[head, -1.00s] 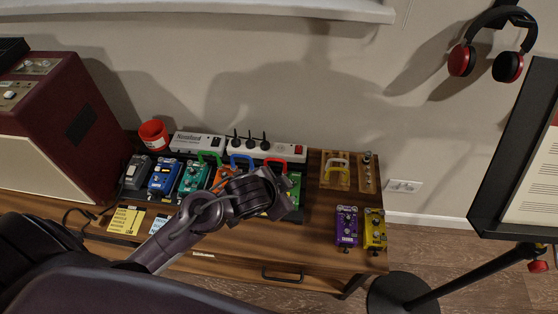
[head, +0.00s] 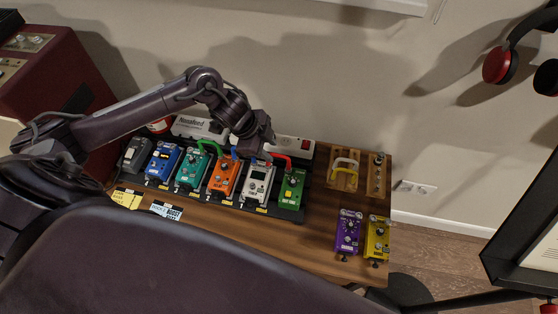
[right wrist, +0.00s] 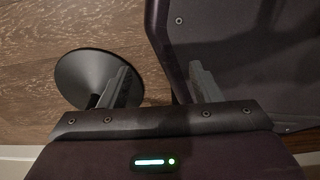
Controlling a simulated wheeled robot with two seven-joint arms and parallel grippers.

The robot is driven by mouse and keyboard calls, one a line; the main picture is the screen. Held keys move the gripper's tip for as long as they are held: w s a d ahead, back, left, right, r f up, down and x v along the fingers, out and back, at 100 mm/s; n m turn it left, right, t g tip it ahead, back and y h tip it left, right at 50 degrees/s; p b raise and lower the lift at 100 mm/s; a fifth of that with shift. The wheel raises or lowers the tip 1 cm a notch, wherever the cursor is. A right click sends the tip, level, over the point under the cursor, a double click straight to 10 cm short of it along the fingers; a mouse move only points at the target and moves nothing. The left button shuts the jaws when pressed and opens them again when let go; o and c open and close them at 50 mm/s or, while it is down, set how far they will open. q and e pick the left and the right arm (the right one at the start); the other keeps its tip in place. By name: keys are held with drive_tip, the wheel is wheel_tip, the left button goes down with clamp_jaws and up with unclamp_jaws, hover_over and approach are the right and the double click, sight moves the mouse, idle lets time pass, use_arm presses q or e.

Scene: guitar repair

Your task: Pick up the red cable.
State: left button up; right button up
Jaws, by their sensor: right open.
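The red cable (head: 284,157) is a short thick loop in the head view, bridging the white pedal (head: 257,184) and the green pedal (head: 290,189) at the right end of the pedal row. My left gripper (head: 246,150) hangs over the back of the row, just left of the red cable. It partly covers the blue cable (head: 234,153). Its fingertips are hidden or too small to tell whether they are open, and I cannot tell whether it touches a cable. My right gripper (right wrist: 158,88) is open and empty in the right wrist view, over the floor and away from the pedals.
A green cable (head: 209,144) joins pedals further left. A power strip (head: 305,144) stands behind. A wooden block with a yellow-white handle (head: 345,164), a purple pedal (head: 348,234) and a yellow pedal (head: 377,240) are at right. A round stand base (right wrist: 92,76) is below my right gripper.

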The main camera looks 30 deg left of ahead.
sight(274, 154)
use_arm(q)
drive_tip(key=x, duration=0.4)
drive_tip(key=shift+s+d+f, duration=0.1)
drive_tip(key=shift+d+f, duration=0.05)
clamp_jaws()
